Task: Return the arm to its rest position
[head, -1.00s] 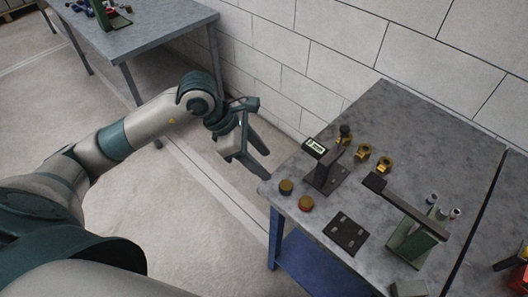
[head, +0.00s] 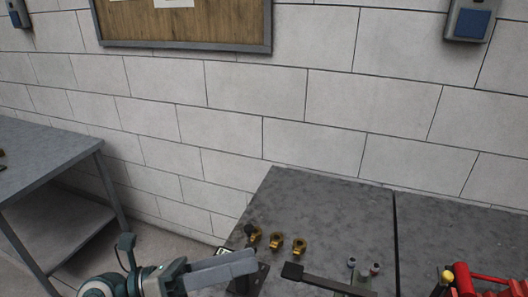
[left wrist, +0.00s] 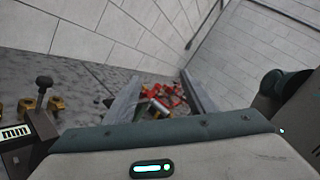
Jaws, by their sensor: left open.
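My left gripper (head: 243,265) is at the bottom of the head view, its fingers pointing right, in front of the table's left part. Its fingers also show in the left wrist view (left wrist: 163,92), spread apart with nothing between them. The rest of my left arm is mostly cut off below the head view. My right arm and gripper are not in view.
The grey table (head: 330,205) bears several brass fittings (head: 276,243), a dark stand (left wrist: 38,128) close to my gripper, a black bar (head: 320,283) and red equipment (head: 480,280). Another table (head: 45,150) stands at left. A block wall (head: 250,90) is behind.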

